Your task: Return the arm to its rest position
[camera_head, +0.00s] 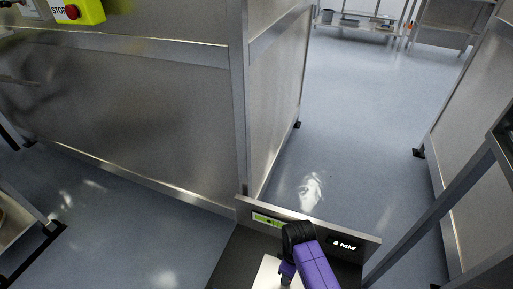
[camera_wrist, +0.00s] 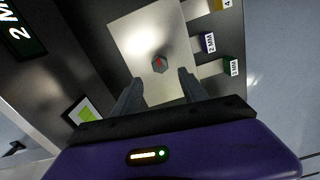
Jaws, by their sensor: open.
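My gripper (camera_wrist: 158,90) shows in the wrist view with its two grey fingers spread apart. It is open and nothing is between the fingers. It points down over a dark worktop that bears a white sheet (camera_wrist: 150,32). A small grey hexagonal piece with a red centre (camera_wrist: 160,64) lies on the sheet, just beyond the fingertips. In the head view my purple arm reaches over the worktop at the bottom, by the white sheet (camera_head: 268,272). The fingers are not clear there.
Small coloured blocks with labels, a purple one (camera_wrist: 208,42) and a green one (camera_wrist: 231,66), stand right of the sheet. A raised back panel (camera_head: 350,243) edges the worktop. Metal partition walls (camera_head: 150,110) stand beyond. Blue floor (camera_head: 365,110) is clear between them. A red stop button (camera_head: 72,12) is top left.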

